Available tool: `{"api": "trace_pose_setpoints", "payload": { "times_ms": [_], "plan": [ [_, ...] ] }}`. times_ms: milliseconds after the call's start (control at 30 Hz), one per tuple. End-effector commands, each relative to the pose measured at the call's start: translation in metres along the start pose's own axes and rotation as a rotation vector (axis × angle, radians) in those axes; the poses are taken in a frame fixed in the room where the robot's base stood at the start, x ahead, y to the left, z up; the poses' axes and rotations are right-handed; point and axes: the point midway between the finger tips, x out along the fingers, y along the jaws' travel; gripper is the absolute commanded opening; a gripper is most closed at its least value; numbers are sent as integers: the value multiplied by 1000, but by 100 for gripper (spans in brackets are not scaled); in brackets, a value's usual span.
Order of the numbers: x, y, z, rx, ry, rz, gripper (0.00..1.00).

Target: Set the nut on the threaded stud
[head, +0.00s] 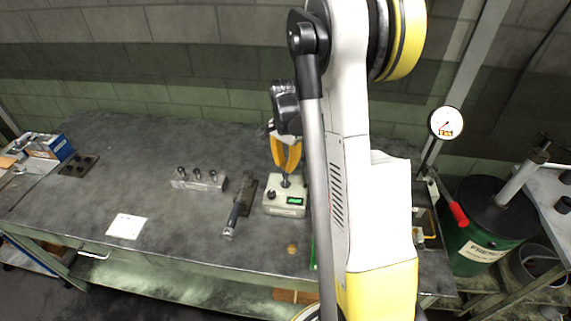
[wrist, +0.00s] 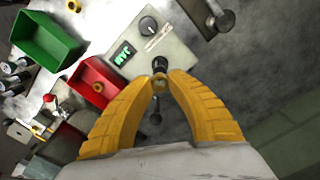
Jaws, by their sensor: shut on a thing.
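My gripper (wrist: 160,80) is shut on a small brass-coloured nut (wrist: 160,83), pinched between its yellow fingertips in the wrist view. In the head view my gripper (head: 287,168) points down over a pale box (head: 285,207) with a green display and a knob. The same box shows in the wrist view (wrist: 140,58). A dark stud (wrist: 159,65) stands at the box's edge, right beside the held nut in the picture; whether they touch, I cannot tell. The stud also shows under the fingers in the head view (head: 285,182). Its threads are too small to see.
A red tray (wrist: 82,72) with a brass piece in it and a green bin (wrist: 48,38) lie left of the box in the wrist view. A dark tool (head: 236,210) and a metal block with pegs (head: 199,181) stand left of the box. The bench's left middle is mostly clear.

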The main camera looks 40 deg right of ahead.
Motion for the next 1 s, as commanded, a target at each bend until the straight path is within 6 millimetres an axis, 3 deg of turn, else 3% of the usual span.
{"api": "trace_pose_setpoints", "payload": {
  "times_ms": [1000],
  "plan": [
    [12, 0, 0, 0, 0, 0, 0]
  ]
}}
